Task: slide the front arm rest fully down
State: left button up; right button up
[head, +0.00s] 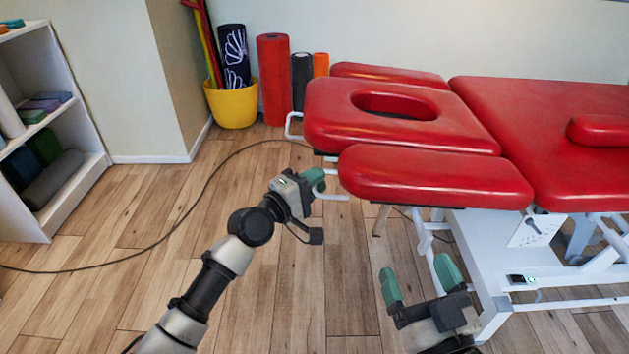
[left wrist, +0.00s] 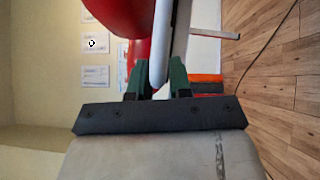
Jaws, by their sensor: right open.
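The front arm rest (head: 435,177) is a long red pad at the near side of the table's head end, roughly level with the face-hole pad. A white handle (head: 335,196) sticks out from under its left end. My left gripper (head: 317,183) is at this handle. In the left wrist view, its green fingers (left wrist: 160,84) lie on both sides of the white bar (left wrist: 162,55) and appear closed on it. My right gripper (head: 418,279) is open and empty, below and in front of the arm rest, apart from it.
The red face-hole pad (head: 402,123) and the far arm rest (head: 388,73) lie behind. The white table frame (head: 480,250) stands right of my right gripper. A cable (head: 190,205) crosses the floor. A yellow bucket (head: 232,104) and rollers stand by the wall.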

pick_arm(q)
grip_shut()
jog(key=shift+f, duration=0.1)
